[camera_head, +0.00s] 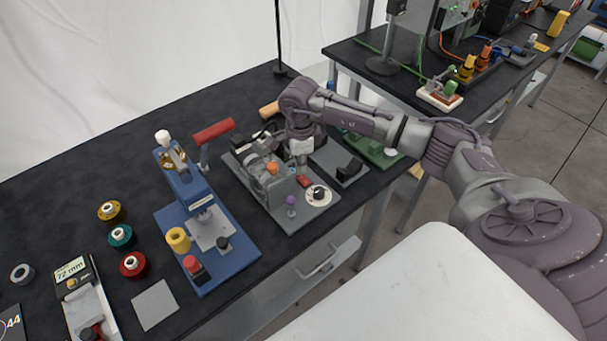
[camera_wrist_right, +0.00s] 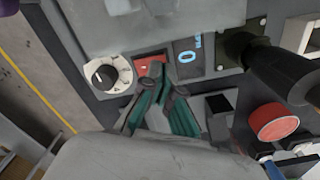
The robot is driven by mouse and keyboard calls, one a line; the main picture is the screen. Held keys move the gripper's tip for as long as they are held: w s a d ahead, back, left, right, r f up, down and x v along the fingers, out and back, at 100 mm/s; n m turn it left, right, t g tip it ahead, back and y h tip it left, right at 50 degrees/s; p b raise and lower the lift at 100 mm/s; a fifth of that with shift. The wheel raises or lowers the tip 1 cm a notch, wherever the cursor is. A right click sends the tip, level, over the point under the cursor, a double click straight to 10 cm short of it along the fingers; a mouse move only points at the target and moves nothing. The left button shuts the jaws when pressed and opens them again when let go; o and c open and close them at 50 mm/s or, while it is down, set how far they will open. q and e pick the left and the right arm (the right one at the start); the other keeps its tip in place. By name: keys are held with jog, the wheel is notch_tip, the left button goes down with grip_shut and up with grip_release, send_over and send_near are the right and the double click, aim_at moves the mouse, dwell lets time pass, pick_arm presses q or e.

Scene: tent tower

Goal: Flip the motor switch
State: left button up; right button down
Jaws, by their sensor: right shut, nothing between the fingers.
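The grey machine (camera_head: 280,182) stands on the black bench in the head view. A red switch (camera_head: 304,181) sits on its base; in the wrist view the red switch (camera_wrist_right: 150,64) lies between a round black-and-white dial (camera_wrist_right: 107,75) and a small display showing a blue 0 (camera_wrist_right: 188,58). My right gripper (camera_head: 301,154) is shut and empty above the machine. In the wrist view its green-padded fingers (camera_wrist_right: 163,80) have their tips right at the switch's lower edge, partly covering it. I cannot tell whether they touch it. My left gripper is not in view.
A blue press (camera_head: 205,220) with a red-handled lever stands left of the machine. A red button (camera_wrist_right: 272,122) and a black cylindrical part (camera_wrist_right: 275,65) are right of the fingers in the wrist view. Spools and a caliper-like gauge lie farther left.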

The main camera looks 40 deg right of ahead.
aim_at(301, 176)
jog(key=shift+f+b, duration=0.85)
jog(key=shift+f, duration=0.2)
jog(key=shift+r, duration=0.15)
dwell(0.3)
jog(key=shift+r+p, duration=2)
jog(key=shift+r, duration=1.45)
jog(key=shift+f, duration=0.1)
